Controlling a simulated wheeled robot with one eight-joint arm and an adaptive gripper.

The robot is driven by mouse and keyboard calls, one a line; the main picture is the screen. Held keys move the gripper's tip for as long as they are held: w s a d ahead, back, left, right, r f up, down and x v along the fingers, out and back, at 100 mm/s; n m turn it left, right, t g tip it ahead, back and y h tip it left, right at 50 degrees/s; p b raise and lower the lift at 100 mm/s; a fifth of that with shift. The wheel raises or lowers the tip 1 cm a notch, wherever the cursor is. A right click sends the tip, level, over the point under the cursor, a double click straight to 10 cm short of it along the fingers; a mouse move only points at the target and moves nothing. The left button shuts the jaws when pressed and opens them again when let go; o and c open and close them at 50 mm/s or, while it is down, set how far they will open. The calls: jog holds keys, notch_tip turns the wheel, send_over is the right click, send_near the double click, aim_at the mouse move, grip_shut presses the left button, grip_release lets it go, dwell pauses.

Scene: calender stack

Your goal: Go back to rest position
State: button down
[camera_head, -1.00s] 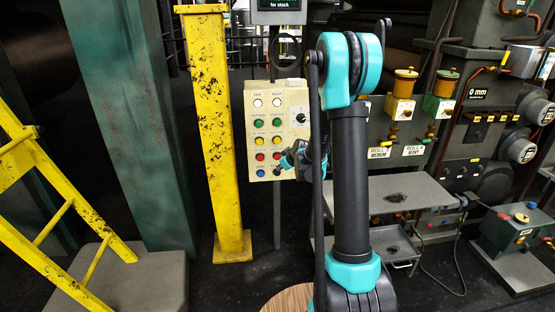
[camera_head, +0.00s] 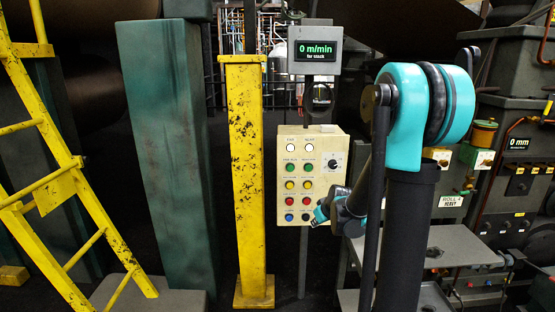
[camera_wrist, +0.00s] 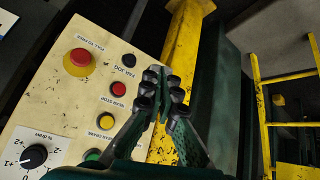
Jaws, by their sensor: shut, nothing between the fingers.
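My gripper (camera_wrist: 164,95) is shut with nothing between its fingers. In the wrist view it is in front of the right edge of a cream control panel (camera_wrist: 50,112), with the yellow post (camera_wrist: 180,55) behind it. I cannot tell whether it touches the panel. In the head view my gripper (camera_head: 316,217) is small, at the panel's lower right. The panel (camera_head: 285,180) carries rows of white, green, yellow, red and blue buttons and a black knob (camera_head: 332,163). A red mushroom button (camera_wrist: 79,58) shows in the wrist view.
A yellow post (camera_head: 246,180) and a green column (camera_head: 168,150) stand left of the panel. A yellow ladder (camera_head: 75,200) is farther left. A display (camera_head: 320,49) above the panel reads 0 m/min. A grey table (camera_head: 450,240) and machinery are on the right.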

jog(key=s+d+f+m+g+h, duration=0.1)
jog(key=s+m, duration=0.1)
jog(key=s, duration=1.2)
jog(key=s+d+f+m+g+h, duration=0.1)
jog(key=s+d+m+g, duration=0.1)
jog(key=s, duration=1.2)
jog(key=shift+d+f+m, duration=0.2)
jog(key=shift+f+m, duration=0.1)
jog(key=shift+m, duration=0.4)
jog(key=shift+w, duration=0.1)
dwell(0.8)
